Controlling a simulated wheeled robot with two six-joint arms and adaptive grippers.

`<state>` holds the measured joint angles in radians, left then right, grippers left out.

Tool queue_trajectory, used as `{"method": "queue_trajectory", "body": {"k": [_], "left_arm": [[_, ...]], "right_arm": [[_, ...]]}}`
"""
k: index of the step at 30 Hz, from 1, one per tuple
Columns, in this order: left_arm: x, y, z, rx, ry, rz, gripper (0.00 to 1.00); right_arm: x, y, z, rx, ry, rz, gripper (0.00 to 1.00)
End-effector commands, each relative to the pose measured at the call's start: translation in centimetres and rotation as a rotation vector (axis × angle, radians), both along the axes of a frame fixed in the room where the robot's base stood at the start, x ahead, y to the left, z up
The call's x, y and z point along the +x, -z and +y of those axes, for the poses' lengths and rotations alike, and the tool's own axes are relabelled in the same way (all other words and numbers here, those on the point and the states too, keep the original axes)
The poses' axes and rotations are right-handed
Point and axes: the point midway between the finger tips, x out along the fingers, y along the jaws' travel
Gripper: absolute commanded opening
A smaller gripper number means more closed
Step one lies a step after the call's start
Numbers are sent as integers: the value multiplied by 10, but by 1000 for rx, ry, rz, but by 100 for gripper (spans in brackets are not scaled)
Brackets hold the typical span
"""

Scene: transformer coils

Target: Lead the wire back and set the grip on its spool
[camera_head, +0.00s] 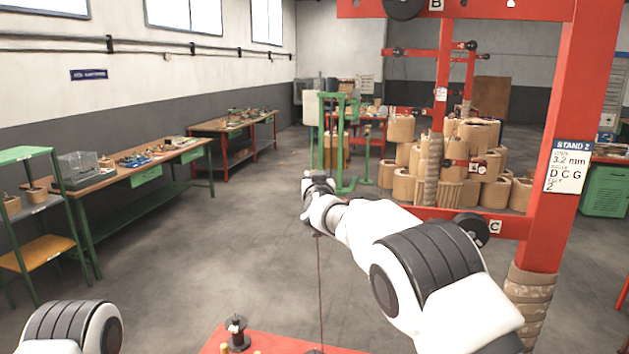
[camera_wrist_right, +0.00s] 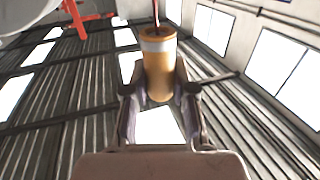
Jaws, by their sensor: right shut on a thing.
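My right gripper (camera_head: 318,184) is raised at the middle of the head view, above the floor. In the right wrist view its two fingers (camera_wrist_right: 160,98) are shut on the grip (camera_wrist_right: 158,62), a tan cylinder with a grey band near its end. A thin dark red wire (camera_head: 320,290) hangs from near the gripper to a dark round part (camera_head: 316,351) at the bottom edge, mostly cut off. A black spool (camera_head: 237,334) stands upright on a red surface (camera_head: 275,343), left of the wire. I cannot tell which is the grip's spool. My left gripper is out of view.
A red stand frame (camera_head: 562,120) with a "STAND 2" sign rises close on the right. Stacked tan coils (camera_head: 445,165) and a green stand (camera_head: 325,140) are behind. Workbenches (camera_head: 130,165) line the left wall. The floor (camera_head: 200,250) between is clear.

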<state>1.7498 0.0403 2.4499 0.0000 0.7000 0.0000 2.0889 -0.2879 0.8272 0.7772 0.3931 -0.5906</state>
Motion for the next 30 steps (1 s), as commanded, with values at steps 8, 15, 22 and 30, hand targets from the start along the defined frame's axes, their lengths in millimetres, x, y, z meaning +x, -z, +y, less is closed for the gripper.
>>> {"method": "queue_trajectory", "body": {"k": [8, 15, 22, 30], "left_arm": [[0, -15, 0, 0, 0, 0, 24], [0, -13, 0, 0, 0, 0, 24], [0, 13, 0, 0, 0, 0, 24], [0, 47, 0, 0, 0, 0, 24]], "right_arm": [[1, -2, 5, 0, -1, 0, 0], [1, 0, 6, 0, 0, -1, 0], [1, 36, 5, -1, 0, 1, 0], [1, 88, 5, -1, 0, 1, 0]]}}
